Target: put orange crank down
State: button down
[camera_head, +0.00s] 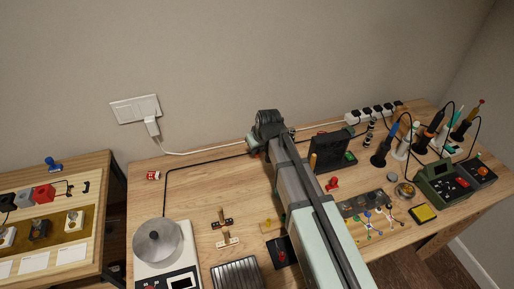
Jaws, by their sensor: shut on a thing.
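My arm reaches from the bottom edge up to the back of the workbench (195,177), ending in a dark joint near the wall. My gripper is not visible; the arm hides it. I cannot make out an orange crank for certain. A small upright orange handle (313,161) shows just right of my arm, at the left edge of a black box; whether it is the crank, I cannot tell. Two small pieces with tan handles, one on a dark base (222,218) and one on a pale base (227,239), stand left of my arm.
A scale with a round metal pan (158,243) stands front left. The black box (334,147) is right of my arm. Soldering tools and a green station (442,185) crowd the right end. A power strip (374,113) lies behind. The back left bench is mostly clear.

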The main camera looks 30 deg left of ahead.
jog(key=shift+f, duration=0.15)
jog(key=c, duration=1.1)
grip_release()
jog(key=shift+o, duration=0.2)
jog(key=v, duration=1.2)
